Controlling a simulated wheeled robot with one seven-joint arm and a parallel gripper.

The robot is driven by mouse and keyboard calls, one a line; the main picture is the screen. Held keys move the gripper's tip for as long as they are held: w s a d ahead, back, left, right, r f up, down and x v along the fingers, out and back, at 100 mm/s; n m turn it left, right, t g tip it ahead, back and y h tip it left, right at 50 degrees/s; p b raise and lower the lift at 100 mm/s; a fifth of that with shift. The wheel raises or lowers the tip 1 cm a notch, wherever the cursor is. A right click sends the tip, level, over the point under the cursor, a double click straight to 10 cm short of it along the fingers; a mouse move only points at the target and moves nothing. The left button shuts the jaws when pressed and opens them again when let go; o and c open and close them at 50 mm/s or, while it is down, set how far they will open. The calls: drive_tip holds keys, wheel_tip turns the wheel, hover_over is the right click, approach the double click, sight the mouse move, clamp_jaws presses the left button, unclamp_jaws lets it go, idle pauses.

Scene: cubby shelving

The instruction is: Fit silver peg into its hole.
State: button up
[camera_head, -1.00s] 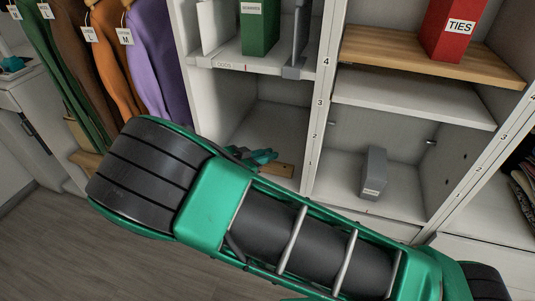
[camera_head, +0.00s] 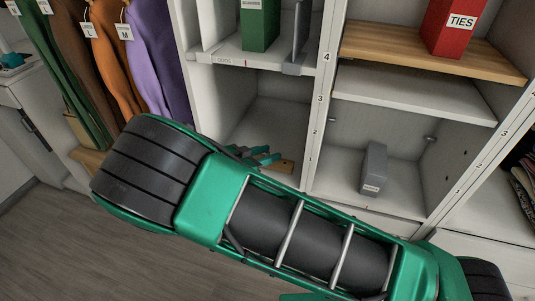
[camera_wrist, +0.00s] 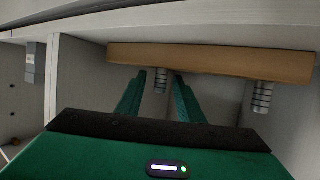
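My gripper (camera_wrist: 160,76) shows in the wrist view with two green fingers, apart from each other. A ribbed silver peg (camera_wrist: 161,81) is seen between the fingertips, with a narrow gap visible on each side. It meets the edge of a wooden board (camera_wrist: 205,62). A second ribbed silver piece (camera_wrist: 262,97) meets the same board further right. No empty hole can be made out. In the head view the fingers (camera_head: 262,156) are low in the left cubby, beside the wooden board (camera_head: 283,166). My arm hides part of that cubby, and the pegs cannot be made out there.
A white upright divider (camera_head: 316,125) stands right of the cubby. A white shelf (camera_head: 252,57) lies above, and hanging clothes (camera_head: 155,55) are at left.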

drive_tip(key=v, duration=1)
drive_tip(key=shift+s+a, duration=0.2)
drive_tip(key=shift+a, duration=0.1)
drive_tip(key=shift+r, duration=0.15)
